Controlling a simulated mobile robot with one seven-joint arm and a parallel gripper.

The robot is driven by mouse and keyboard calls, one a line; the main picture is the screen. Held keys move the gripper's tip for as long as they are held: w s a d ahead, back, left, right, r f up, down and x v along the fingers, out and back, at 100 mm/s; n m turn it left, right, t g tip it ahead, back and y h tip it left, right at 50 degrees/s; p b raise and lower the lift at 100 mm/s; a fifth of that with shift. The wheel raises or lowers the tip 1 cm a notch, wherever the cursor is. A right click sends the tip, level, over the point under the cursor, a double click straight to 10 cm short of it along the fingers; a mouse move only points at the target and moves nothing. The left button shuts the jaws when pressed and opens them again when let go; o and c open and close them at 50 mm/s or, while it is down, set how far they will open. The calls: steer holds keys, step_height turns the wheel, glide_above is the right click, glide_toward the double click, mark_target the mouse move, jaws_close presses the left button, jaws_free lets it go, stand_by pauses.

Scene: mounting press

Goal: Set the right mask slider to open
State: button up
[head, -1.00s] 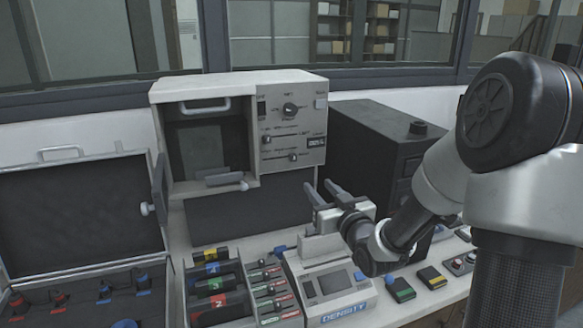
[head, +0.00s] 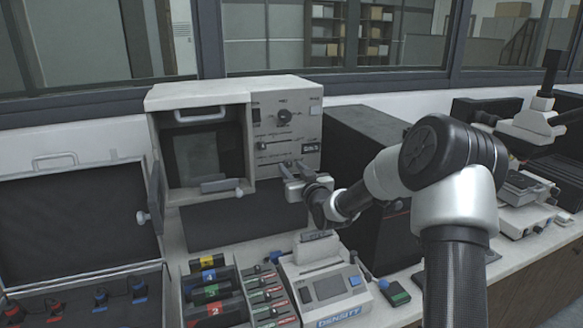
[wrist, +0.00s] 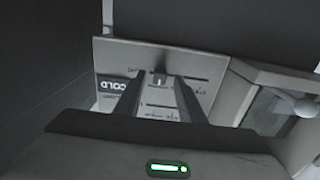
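The mounting press (head: 230,95) is a pale cabinet with a control panel on its right side. The panel has two horizontal slider tracks; the upper knob (head: 263,145) sits toward the left. The lower track is mostly hidden behind my gripper (head: 292,168) in the head view. In the wrist view the panel (wrist: 215,70) appears upside down, and a small slider knob (wrist: 158,80) shows between my two open fingers (wrist: 153,88). The fingers point at the panel, apart from each other; contact with the knob cannot be told. The labels are too small to read surely.
A display reading COLD (wrist: 113,84) is beside the sliders. A black box (head: 360,150) stands close on the right. The press's open chamber (head: 200,155) is to the left.

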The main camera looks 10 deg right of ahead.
steer(key=shift+w+a, duration=0.1)
steer(key=shift+w, duration=0.35)
steer(key=shift+c, duration=0.2)
jaws_close()
steer(key=a+b, duration=0.1)
steer(key=a, duration=0.1)
steer(key=s+a+b, duration=0.1)
steer(key=a+b, duration=0.1)
steer(key=a, duration=0.1)
steer(key=a+b, duration=0.2)
steer(key=shift+s+a+f, duration=0.1)
steer(key=shift+s+a, duration=0.2)
steer(key=shift+a, duration=0.35)
steer(key=shift+o, duration=0.2)
jaws_free()
steer(key=shift+s+a, duration=0.1)
